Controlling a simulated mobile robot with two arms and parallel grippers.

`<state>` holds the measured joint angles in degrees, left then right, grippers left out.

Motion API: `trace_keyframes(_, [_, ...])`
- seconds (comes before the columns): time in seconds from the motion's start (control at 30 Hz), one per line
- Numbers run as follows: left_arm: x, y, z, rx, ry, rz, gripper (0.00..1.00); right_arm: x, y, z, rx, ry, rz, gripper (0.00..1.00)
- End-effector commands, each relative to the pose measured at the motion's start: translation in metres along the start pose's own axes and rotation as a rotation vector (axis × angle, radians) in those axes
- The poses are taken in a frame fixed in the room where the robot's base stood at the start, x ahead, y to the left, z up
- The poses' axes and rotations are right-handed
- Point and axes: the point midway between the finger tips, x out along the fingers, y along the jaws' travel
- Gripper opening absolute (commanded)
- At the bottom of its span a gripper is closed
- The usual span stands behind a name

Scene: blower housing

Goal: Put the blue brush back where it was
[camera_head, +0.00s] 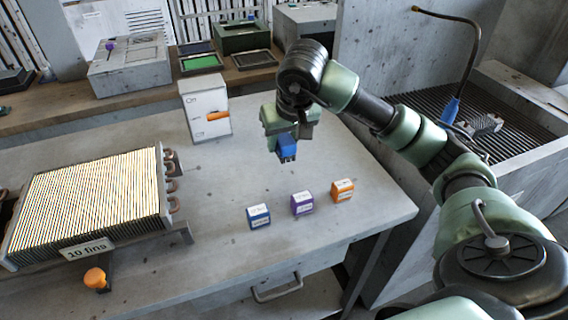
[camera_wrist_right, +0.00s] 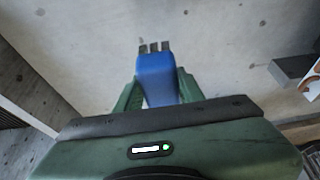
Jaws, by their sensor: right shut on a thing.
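The blue brush (camera_head: 286,146) is in my right gripper (camera_head: 287,134), held above the grey table. In the right wrist view the blue brush (camera_wrist_right: 156,78) sits between the two green fingers of my right gripper (camera_wrist_right: 154,92), its dark bristle tufts pointing away from the palm. The gripper is shut on it. On the table in front of it stand a blue-and-white block (camera_head: 259,216), a purple-and-white block (camera_head: 302,203) and an orange-and-white block (camera_head: 342,190). My left gripper is not in view.
A finned coil (camera_head: 90,205) with a "10 fins" label lies at left, with an orange knob (camera_head: 95,278) near it. A white box (camera_head: 206,108) with an orange item stands at the back. A ribbed sink area (camera_head: 500,130) is at right. The table's middle is clear.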

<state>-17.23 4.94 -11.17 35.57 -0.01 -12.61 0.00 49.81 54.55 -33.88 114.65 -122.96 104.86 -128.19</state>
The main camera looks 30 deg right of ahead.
Motion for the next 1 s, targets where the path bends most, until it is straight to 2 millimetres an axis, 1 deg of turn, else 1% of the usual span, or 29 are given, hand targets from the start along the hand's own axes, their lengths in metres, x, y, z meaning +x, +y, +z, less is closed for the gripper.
trace_keyframes(0.03, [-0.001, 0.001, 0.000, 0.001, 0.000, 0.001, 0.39, 0.011, 0.000, 0.006, 0.000, -0.005, 0.000, 0.00])
trace_keyframes(0.1, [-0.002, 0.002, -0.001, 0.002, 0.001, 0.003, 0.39, 0.022, 0.000, 0.010, 0.000, -0.004, -0.001, 0.00])
trace_keyframes(0.3, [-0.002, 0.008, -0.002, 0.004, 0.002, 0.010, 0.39, 0.038, 0.000, 0.015, 0.001, 0.000, -0.001, 0.00])
trace_keyframes(0.53, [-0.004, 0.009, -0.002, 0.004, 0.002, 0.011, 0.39, 0.066, -0.001, 0.028, 0.001, -0.001, -0.001, 0.00])
trace_keyframes(0.6, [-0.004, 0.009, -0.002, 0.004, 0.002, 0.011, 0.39, 0.070, 0.000, 0.029, 0.001, 0.000, -0.001, 0.00])
trace_keyframes(0.83, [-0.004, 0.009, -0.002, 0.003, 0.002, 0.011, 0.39, 0.070, 0.000, 0.029, 0.001, 0.002, -0.001, 0.00])
trace_keyframes(0.97, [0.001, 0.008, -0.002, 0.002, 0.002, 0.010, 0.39, 0.074, 0.000, 0.030, 0.001, 0.002, 0.000, 0.00])
trace_keyframes(1.0, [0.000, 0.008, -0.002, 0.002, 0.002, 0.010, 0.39, 0.073, 0.000, 0.030, 0.001, 0.001, 0.000, 0.43])
